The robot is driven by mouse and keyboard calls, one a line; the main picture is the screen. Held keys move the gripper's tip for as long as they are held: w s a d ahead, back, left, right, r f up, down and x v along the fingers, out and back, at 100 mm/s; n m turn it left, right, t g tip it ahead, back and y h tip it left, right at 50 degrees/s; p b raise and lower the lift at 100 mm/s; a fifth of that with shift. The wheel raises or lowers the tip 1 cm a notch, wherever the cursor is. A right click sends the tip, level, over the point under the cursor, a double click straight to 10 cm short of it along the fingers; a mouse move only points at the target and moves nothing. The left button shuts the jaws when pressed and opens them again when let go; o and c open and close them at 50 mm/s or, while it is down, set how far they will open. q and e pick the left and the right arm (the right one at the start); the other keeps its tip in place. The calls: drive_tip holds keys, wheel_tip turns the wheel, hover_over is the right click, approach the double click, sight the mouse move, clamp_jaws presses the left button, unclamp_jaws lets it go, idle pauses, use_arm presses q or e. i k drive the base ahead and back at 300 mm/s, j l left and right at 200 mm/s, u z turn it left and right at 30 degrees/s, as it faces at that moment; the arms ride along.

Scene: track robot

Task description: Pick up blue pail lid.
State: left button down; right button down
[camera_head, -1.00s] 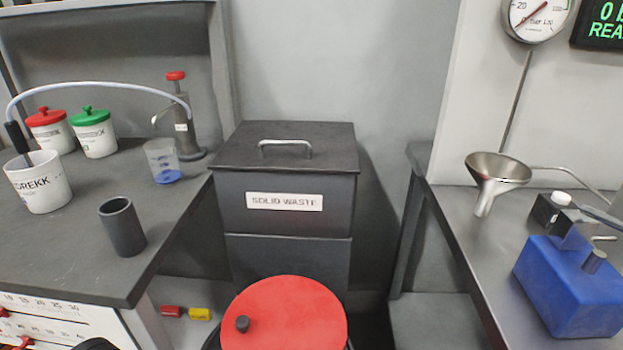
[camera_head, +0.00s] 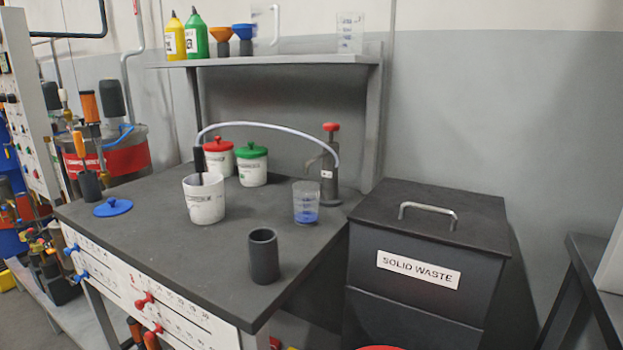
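A round blue lid (camera_head: 113,207) with a small knob lies flat on the left end of the dark workbench (camera_head: 150,245). A white pail (camera_head: 204,199) without a lid stands to its right, with a dark hose end in it. Two white pails stand behind, one with a red lid (camera_head: 217,144) and one with a green lid (camera_head: 252,151). Neither of my grippers is in view.
A dark cup (camera_head: 263,256), a clear beaker (camera_head: 305,203) and a hand pump (camera_head: 329,165) with a curved hose stand on the bench. A solid waste bin (camera_head: 424,262) stands to the right. A shelf (camera_head: 265,61) with bottles and funnels is above.

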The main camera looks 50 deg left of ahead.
sight(113, 208)
drive_tip(key=u, duration=2.05)
drive_tip(key=i+j, duration=0.15)
drive_tip(key=j, duration=0.2)
drive_tip(key=i+j, duration=0.15)
drive_tip(key=j, duration=0.15)
drive_tip(key=i+j+z, duration=0.1)
drive_tip(key=j, duration=0.25)
